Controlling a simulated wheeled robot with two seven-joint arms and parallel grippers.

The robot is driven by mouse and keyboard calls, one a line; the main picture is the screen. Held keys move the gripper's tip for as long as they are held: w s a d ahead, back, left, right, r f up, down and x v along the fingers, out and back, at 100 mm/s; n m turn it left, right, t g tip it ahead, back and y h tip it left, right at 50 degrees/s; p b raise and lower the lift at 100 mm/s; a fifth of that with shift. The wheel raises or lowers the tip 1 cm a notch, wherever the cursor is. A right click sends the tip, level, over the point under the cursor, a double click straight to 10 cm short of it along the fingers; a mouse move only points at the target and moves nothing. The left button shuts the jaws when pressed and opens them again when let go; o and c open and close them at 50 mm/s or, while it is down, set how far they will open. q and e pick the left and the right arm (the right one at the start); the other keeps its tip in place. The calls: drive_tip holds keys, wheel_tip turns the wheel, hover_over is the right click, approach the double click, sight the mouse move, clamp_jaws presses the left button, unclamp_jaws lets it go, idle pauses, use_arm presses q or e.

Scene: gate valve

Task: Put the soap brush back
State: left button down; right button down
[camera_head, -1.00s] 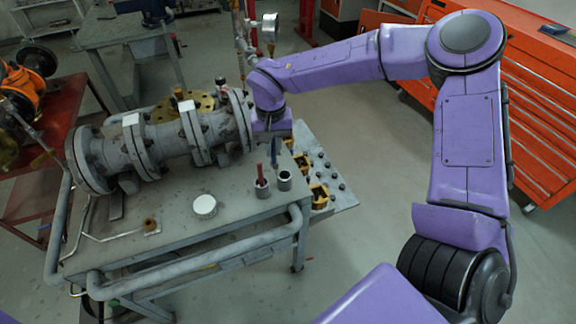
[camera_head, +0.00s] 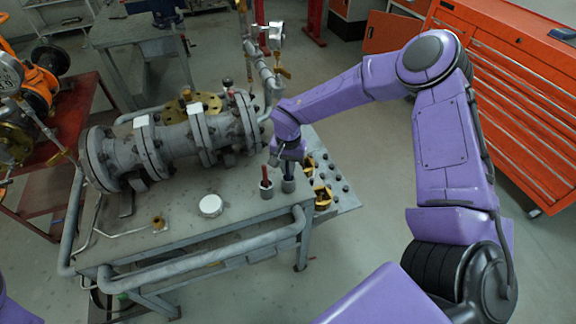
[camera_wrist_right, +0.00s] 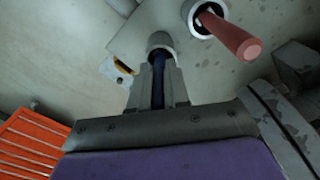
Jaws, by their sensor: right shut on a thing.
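My right gripper (camera_head: 288,166) is shut on a brush with a dark blue handle, taken to be the soap brush. It is directly above the right-hand grey cup (camera_head: 288,186) at the table's right end. In the right wrist view the blue handle (camera_wrist_right: 158,66) runs between the fingers to the mouth of this cup (camera_wrist_right: 160,40). The brush's lower end is hidden, apparently inside the cup. A second cup (camera_head: 266,192) stands just left and holds a red-handled tool (camera_head: 264,173). My left gripper is not in view.
A large flanged gate valve (camera_head: 178,150) lies along the back of the grey table (camera_head: 185,236). A white round lid (camera_head: 211,206) and a small brass part (camera_head: 158,223) lie in front. Yellow parts (camera_head: 322,195) sit on the shelf at right.

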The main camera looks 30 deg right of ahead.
drive_tip(key=shift+f, duration=0.15)
drive_tip(key=c, duration=1.1)
unclamp_jaws()
drive_tip(key=shift+r, duration=0.5)
wheel_tip(320, 180, up, 11)
drive_tip(key=shift+r+b, duration=0.2)
drive_tip(key=shift+b, duration=0.95)
